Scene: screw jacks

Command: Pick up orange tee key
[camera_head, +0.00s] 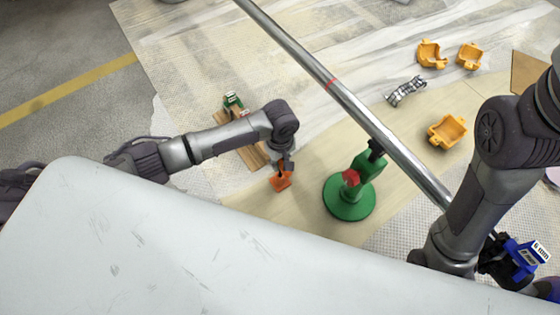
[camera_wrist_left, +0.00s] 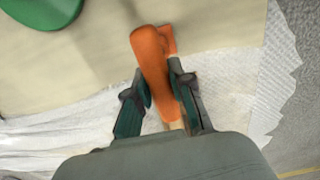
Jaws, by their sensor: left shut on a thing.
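The orange tee key (camera_head: 281,182) shows just below my left gripper (camera_head: 285,163) in the head view. In the left wrist view, the orange tee key (camera_wrist_left: 152,55) sits between the two fingers of my left gripper (camera_wrist_left: 161,82), which is shut on it. Its thick orange bar points up in the picture, and its lower part is partly hidden between the fingers. I cannot tell whether it touches the surface below.
A green screw jack (camera_head: 348,197) with a red part stands right of the key. A long metal pole (camera_head: 330,80) crosses above the floor. Wooden planks (camera_head: 243,140) with a green item lie behind my left arm. Yellow clamp parts (camera_head: 447,131) and a silver piece (camera_head: 406,91) lie further right.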

